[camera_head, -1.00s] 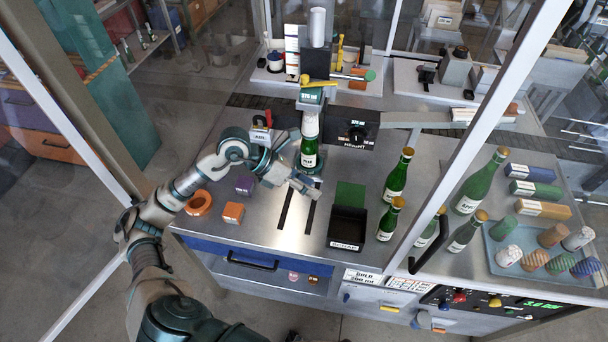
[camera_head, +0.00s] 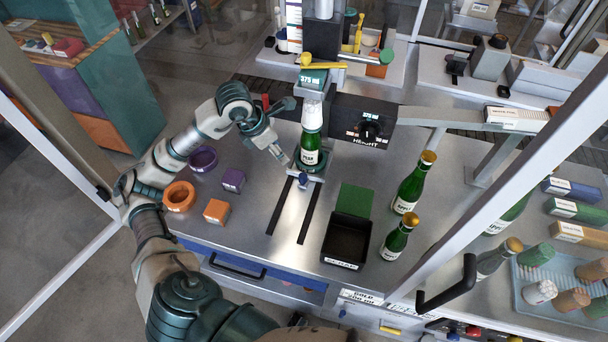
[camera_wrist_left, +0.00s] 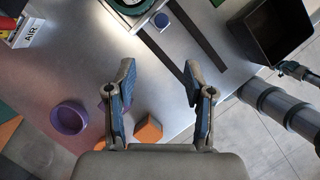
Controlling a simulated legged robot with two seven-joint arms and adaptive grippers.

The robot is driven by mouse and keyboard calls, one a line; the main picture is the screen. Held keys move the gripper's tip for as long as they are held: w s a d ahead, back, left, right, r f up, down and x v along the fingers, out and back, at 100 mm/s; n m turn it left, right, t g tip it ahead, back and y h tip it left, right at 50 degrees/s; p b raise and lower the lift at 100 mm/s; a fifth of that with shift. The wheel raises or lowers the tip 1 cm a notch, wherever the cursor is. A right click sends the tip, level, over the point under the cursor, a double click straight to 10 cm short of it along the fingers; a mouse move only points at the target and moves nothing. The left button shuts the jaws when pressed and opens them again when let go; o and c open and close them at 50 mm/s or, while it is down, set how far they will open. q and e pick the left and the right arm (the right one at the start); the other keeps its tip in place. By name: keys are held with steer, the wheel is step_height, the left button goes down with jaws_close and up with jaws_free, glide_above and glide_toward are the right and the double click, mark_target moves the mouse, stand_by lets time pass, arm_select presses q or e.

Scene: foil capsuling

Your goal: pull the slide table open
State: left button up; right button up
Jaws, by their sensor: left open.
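The slide table (camera_head: 316,176) is a small plate with a green ring at the far end of two dark slots in the steel worktop. A green bottle (camera_head: 310,150) with a white label stands upright in it, under the capsuling head. A blue knob (camera_head: 303,180) is at its front edge; the knob also shows in the left wrist view (camera_wrist_left: 161,20). My left gripper (camera_head: 284,157) is just left of the slide table. In the left wrist view the gripper (camera_wrist_left: 158,82) has its fingers wide apart and empty, with the knob beyond the fingertips.
A black scrap bin (camera_head: 344,241) stands right of the slots, with two bottles (camera_head: 408,185) beyond it. An orange ring (camera_head: 179,196), a purple ring (camera_head: 203,159) and small blocks (camera_head: 216,211) lie on the left.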

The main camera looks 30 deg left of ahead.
mark_target(302, 176)
arm_select(q)
steer(key=p+x, duration=0.1)
steer(key=x, duration=1.6)
steer(key=shift+d+f, duration=0.15)
steer(key=shift+f, duration=0.1)
jaws_close()
